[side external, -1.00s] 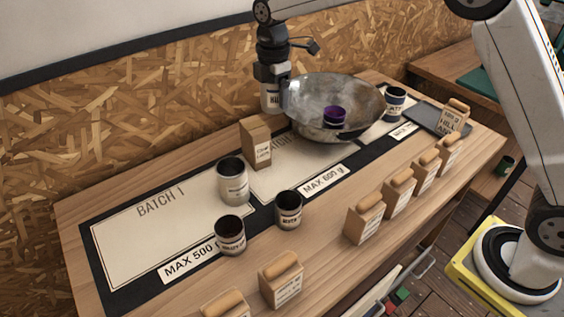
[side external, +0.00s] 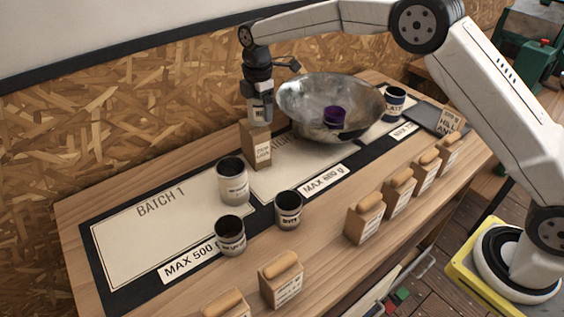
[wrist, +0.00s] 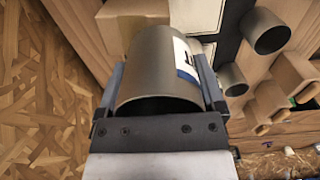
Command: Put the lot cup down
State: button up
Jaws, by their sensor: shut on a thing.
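My gripper (side external: 259,92) is shut on a grey lot cup (side external: 262,112) with a white and dark label. I cannot tell the gap between cup and bag. In the wrist view the cup (wrist: 148,65) sits between both fingers of my gripper (wrist: 160,85) and hides much of the surface beyond. The bench (side external: 80,225) carries a pale BATCH 1 panel (side external: 140,235) and a second pale panel (side external: 290,172).
A metal bowl (side external: 365,103) holds a purple cup (side external: 334,116). BATCH 1's middle is clear.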

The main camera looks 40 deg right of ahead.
aim_at(260, 118)
jog(key=shift+f, duration=1.6)
jog(key=shift+f, duration=0.15)
jog(key=o, duration=1.1)
jog(key=shift+c, duration=0.2)
notch_tip(260, 118, up, 12)
jog(key=shift+r, duration=0.2)
